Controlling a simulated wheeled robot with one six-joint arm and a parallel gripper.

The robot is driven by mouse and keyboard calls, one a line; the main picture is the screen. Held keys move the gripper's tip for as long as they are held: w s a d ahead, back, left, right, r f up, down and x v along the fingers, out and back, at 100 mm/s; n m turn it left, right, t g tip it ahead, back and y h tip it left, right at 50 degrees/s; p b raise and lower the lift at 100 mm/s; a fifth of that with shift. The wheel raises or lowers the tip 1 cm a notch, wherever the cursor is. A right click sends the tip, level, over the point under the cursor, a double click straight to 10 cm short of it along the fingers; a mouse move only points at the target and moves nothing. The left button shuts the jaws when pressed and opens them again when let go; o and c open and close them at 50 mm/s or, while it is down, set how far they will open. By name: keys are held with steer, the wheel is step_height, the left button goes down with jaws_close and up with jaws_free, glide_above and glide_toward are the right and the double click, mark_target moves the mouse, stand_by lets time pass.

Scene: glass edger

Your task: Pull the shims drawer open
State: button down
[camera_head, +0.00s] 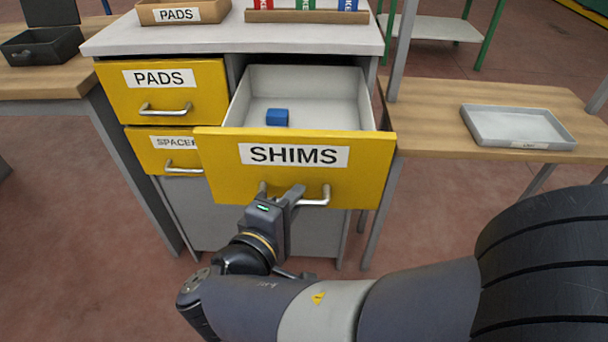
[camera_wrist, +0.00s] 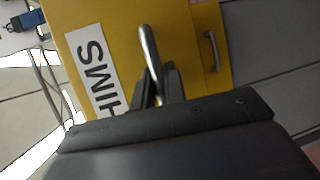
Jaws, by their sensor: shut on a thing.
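The shims drawer (camera_head: 220,172) has a yellow front labelled SHIMS and stands pulled out from the cabinet. Its grey inside is in sight and holds one small blue block (camera_head: 277,117). The drawer's metal bar handle (camera_head: 316,201) is on the front below the label. My gripper (camera_head: 290,198) is shut on the left part of this handle. In the wrist view the handle (camera_wrist: 149,45) runs between the two dark fingers of my gripper (camera_wrist: 158,85), beside the sideways SHIMS label.
The pads drawer (camera_head: 205,88) and the spacer drawer (camera_head: 145,140) are shut at the left. A pads box (camera_head: 212,14) stands on the cabinet top (camera_head: 120,40). A grey tray (camera_head: 480,128) lies on the right wooden table (camera_head: 430,115). A dark open box (camera_head: 15,48) sits at the left.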

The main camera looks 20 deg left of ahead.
steer(key=c, duration=1.7)
jaws_free()
steer(key=p+v, duration=0.1)
steer(key=v, duration=0.9)
steer(key=shift+s+a+r, duration=0.1)
steer(key=shift+s, duration=0.3)
steer(key=shift+w, duration=0.1)
steer(key=b+x, duration=0.1)
steer(key=x, duration=1)
